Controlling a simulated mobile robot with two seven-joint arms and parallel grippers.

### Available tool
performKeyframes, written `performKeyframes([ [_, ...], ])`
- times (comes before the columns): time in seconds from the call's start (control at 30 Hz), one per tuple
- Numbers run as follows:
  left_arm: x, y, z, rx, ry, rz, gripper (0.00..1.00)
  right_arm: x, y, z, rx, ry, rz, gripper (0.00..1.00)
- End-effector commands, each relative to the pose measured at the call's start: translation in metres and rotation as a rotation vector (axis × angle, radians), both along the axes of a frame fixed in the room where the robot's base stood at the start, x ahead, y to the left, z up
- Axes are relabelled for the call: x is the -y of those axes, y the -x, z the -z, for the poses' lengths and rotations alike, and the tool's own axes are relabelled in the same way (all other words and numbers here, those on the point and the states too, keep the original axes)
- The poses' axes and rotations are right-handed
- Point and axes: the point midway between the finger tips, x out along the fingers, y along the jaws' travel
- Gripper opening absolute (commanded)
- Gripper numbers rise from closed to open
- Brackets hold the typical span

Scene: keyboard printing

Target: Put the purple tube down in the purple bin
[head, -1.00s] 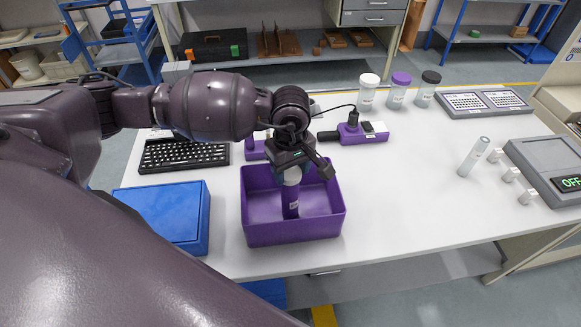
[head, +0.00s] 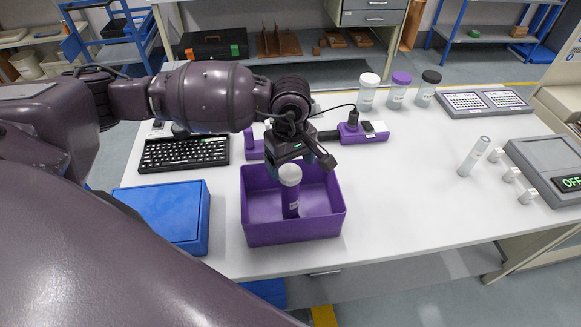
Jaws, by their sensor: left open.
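The purple tube (head: 290,198) with a white cap stands upright inside the purple bin (head: 293,232). The bin is on the white table, in the middle of the head view. My left gripper (head: 300,166) is open just above and behind the tube's cap, at the bin's back part. Its fingers are spread and look clear of the tube. My right gripper is not in view.
A blue box (head: 170,212) stands left of the bin, with a black keyboard (head: 184,153) behind it. A purple device (head: 362,132) lies behind the bin. A pale tube (head: 473,157) and grey console (head: 552,170) are at right. The table right of the bin is clear.

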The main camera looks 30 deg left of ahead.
Motion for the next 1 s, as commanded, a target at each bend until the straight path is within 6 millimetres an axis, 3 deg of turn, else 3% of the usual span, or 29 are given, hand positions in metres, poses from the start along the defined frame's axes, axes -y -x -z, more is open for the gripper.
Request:
performKeyframes([
  [0.3,0.0,-0.001,-0.062,0.004,-0.001,0.0,0.81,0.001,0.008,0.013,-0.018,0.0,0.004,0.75],
  [0.5,0.0,-0.001,-0.089,0.002,-0.001,0.0,0.81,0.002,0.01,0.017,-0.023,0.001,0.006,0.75],
  [0.7,0.0,0.0,-0.099,0.001,-0.001,0.0,0.81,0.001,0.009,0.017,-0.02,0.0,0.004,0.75],
  [1.0,0.0,0.0,-0.1,0.001,-0.001,-0.001,0.81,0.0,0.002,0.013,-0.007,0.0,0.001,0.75],
])
